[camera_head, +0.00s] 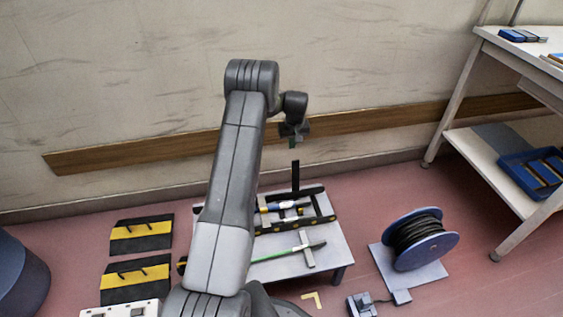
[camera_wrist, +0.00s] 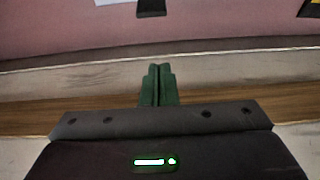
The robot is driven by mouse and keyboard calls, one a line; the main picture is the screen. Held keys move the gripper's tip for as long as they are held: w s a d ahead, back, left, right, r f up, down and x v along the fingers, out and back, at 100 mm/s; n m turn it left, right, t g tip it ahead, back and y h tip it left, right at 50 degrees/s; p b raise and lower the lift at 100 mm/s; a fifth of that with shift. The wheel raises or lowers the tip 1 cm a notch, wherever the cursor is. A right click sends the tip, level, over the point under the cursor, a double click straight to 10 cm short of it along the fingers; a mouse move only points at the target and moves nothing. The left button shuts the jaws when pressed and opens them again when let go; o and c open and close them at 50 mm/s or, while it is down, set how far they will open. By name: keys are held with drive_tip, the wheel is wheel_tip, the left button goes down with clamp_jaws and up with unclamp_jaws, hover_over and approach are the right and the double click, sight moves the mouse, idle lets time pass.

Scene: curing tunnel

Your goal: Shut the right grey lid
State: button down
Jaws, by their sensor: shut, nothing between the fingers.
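I cannot pick out a grey lid for certain in either view. My gripper (camera_head: 293,144) is at the end of my raised arm, in front of the wall and above the back of a low grey table (camera_head: 335,246). In the wrist view my gripper's green fingers (camera_wrist: 158,84) are pressed together with nothing between them. They touch nothing that I can see. My arm hides the left part of the low table.
On the low table are a black rack (camera_head: 322,207) and a green-handled tool (camera_head: 275,255). A cable reel (camera_head: 415,240) stands right of it. Black-and-yellow panels (camera_head: 142,234) lie left. A shelved bench (camera_head: 480,165) holding a blue crate (camera_head: 535,172) stands far right.

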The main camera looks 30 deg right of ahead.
sight(293, 164)
wheel_tip(293, 164, down, 11)
drive_tip(key=w+d+b, duration=0.1)
drive_tip(key=w+b, duration=0.1)
drive_tip(key=b, duration=0.1)
drive_tip(key=shift+s+a+r, duration=0.15)
drive_tip(key=shift+s+a, duration=0.05)
drive_tip(key=shift+s, duration=0.4)
drive_tip(key=shift+s+a+r, duration=0.2)
drive_tip(key=shift+s, duration=0.45)
drive_tip(key=shift+s+a+r, duration=0.15)
drive_tip(key=shift+s+a, duration=0.05)
drive_tip(key=shift+s, duration=0.4)
